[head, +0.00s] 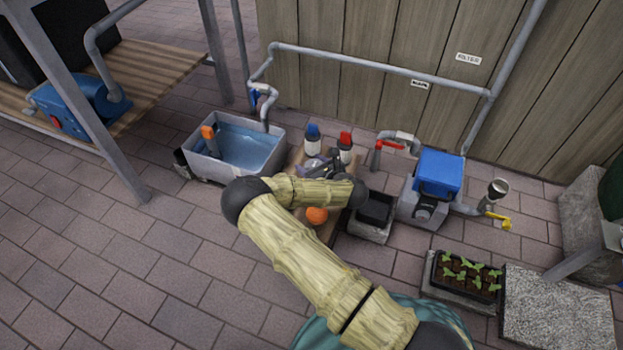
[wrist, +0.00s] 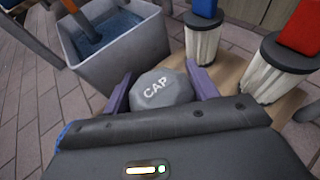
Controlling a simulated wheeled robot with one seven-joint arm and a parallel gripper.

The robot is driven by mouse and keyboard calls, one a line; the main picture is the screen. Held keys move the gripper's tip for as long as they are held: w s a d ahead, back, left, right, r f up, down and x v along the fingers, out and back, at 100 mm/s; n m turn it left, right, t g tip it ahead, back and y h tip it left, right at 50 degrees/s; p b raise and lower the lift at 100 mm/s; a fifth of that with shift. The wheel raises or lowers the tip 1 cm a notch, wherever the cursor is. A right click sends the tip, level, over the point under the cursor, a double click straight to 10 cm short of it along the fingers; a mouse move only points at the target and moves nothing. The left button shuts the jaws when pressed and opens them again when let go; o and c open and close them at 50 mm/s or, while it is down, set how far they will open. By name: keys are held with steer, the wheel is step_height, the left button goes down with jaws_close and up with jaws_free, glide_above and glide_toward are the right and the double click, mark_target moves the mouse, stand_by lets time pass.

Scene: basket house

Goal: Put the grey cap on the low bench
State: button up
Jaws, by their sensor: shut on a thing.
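The grey cap (wrist: 165,88), a faceted piece lettered "CAP", sits between the two purple fingers of my gripper (wrist: 164,92) in the wrist view. My gripper is shut on it. The bench's wood also shows in the wrist view (wrist: 232,72).
A water tub (head: 222,176) stands left; a dark box (head: 375,208) and blue-lidded unit (head: 438,174) stand right.

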steer(key=shift+f, duration=0.1)
step_height(320, 180, down, 4)
steer(key=b, duration=0.3)
stand_by(0.3)
steer(key=o, duration=1)
steer(key=shift+c, duration=0.2)
